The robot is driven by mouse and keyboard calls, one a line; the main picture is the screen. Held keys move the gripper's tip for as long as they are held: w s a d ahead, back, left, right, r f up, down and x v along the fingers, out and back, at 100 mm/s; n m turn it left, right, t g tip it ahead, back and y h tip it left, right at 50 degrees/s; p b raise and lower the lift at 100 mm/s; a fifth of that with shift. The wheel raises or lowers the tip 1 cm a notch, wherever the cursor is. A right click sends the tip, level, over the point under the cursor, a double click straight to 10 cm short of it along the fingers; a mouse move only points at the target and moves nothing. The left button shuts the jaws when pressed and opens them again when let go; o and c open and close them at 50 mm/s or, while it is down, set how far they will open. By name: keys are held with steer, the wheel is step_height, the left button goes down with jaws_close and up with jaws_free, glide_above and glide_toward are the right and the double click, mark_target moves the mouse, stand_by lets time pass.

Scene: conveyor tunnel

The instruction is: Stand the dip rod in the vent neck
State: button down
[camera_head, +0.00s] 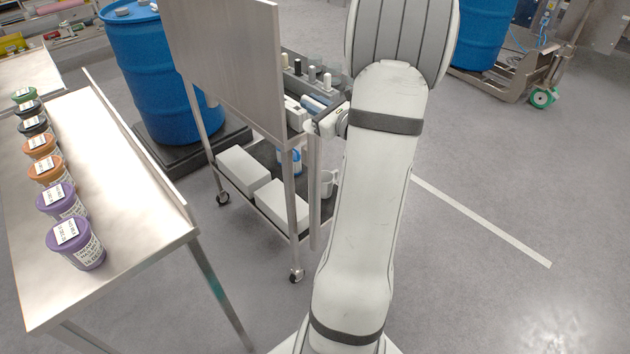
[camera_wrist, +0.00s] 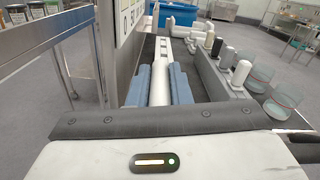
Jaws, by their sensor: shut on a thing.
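My gripper (camera_wrist: 158,73) has blue fingers shut on a white rod, which I take as the dip rod (camera_wrist: 162,50). The rod points away from the wrist camera, over the dark tray of the cart; I cannot tell whether it touches the tray. In the head view my gripper (camera_head: 314,104) is small and partly hidden by my arm, at the cart's top tray. A blue drum (camera_head: 150,75) stands behind the cart, with small caps on its lid. I cannot make out the vent neck for certain.
The cart's tall grey panel (camera_head: 225,60) stands left of my gripper. Several bottles (camera_wrist: 241,73) and clear cups (camera_wrist: 280,105) line the tray's right side. A steel table (camera_head: 120,215) with lidded tubs is at the left.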

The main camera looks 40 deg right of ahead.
steer(key=shift+r+p, duration=0.7)
steer(key=shift+r, duration=0.8)
steer(key=shift+r, duration=0.1)
step_height(320, 180, up, 22)
steer(key=p, duration=1.3)
steer(key=shift+p, duration=0.3)
step_height(320, 180, up, 22)
steer(key=p, duration=1.3)
step_height(320, 180, up, 10)
steer(key=shift+r, duration=0.2)
stand_by(0.6)
stand_by(0.4)
